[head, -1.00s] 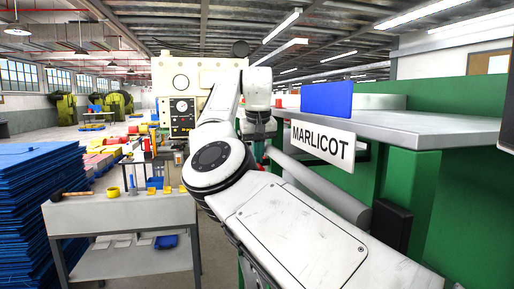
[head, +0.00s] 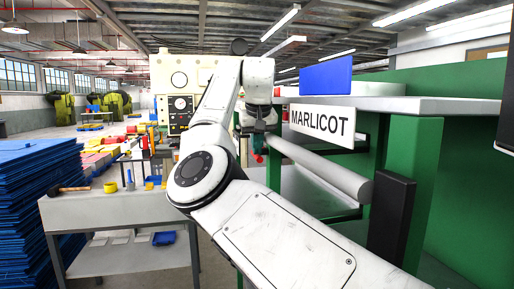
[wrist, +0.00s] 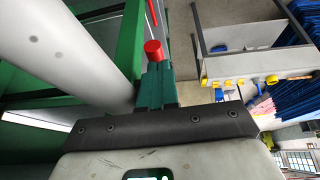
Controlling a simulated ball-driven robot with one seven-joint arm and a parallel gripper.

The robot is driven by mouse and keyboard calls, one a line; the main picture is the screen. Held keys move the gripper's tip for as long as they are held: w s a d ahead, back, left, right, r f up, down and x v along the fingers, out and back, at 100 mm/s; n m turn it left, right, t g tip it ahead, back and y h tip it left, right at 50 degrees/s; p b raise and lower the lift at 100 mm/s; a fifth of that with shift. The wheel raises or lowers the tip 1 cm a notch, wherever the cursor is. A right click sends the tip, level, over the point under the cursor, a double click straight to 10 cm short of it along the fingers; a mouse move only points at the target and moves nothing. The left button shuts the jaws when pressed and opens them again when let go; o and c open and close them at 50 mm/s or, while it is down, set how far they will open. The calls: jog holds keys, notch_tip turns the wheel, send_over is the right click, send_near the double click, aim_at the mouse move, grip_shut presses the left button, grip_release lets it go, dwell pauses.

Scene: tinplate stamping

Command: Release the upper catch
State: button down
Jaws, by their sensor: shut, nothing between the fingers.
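My gripper (head: 258,143) is near the picture's middle in the head view, in front of the green press frame and left of the MARLICOT sign. In the wrist view its teal fingers (wrist: 154,72) are together with nothing held between them. A short red cylinder (wrist: 153,49) shows just beyond the fingertips; a red end also shows under the fingers in the head view (head: 258,157). I cannot tell whether it touches the fingers, or whether it is the upper catch. No other catch can be made out.
A thick grey cylinder (head: 320,170) runs close beside my gripper; it fills the wrist view's left (wrist: 45,50). The green frame (wrist: 126,50) is close too. A blue block (head: 326,75) lies on the shelf. A grey tool bench (head: 120,212) and blue sheet stacks (head: 40,215) stand left.

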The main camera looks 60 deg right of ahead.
jog(key=w+d+p+v, duration=0.1)
jog(key=v, duration=1.2)
jog(key=shift+w+r+p, duration=0.3)
jog(key=shift+r+p, duration=0.05)
jog(key=shift+r, duration=0.35)
jog(key=shift+w+a, duration=0.1)
